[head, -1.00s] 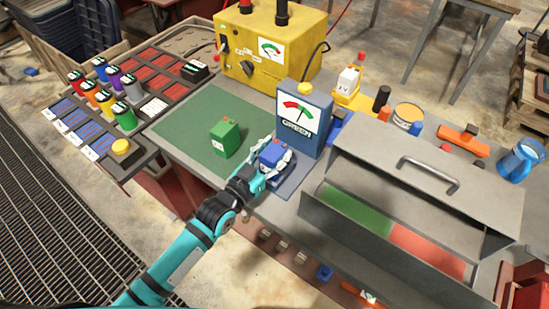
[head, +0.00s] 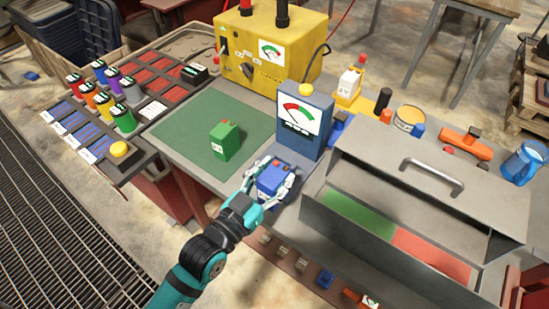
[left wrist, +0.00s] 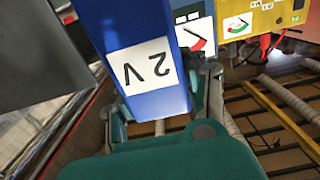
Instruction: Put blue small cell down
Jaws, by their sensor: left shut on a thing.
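The small blue cell (head: 270,181), with red and blue knobs on top, is held between the fingers of my left gripper (head: 272,183). In the left wrist view the cell (left wrist: 148,70) fills the middle and bears an upside-down "2 V" label. The fingers press on its two sides. It is in front of the blue meter (head: 304,118), over its base plate at the table's near edge. I cannot tell whether its underside touches anything. My right gripper is not in view.
A small green cell (head: 225,140) stands on the green mat (head: 190,128), which is otherwise bare. A grey toolbox (head: 390,200) stands close on the right. A rack of coloured cells (head: 125,118) is at left, and a yellow meter box (head: 268,50) is behind.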

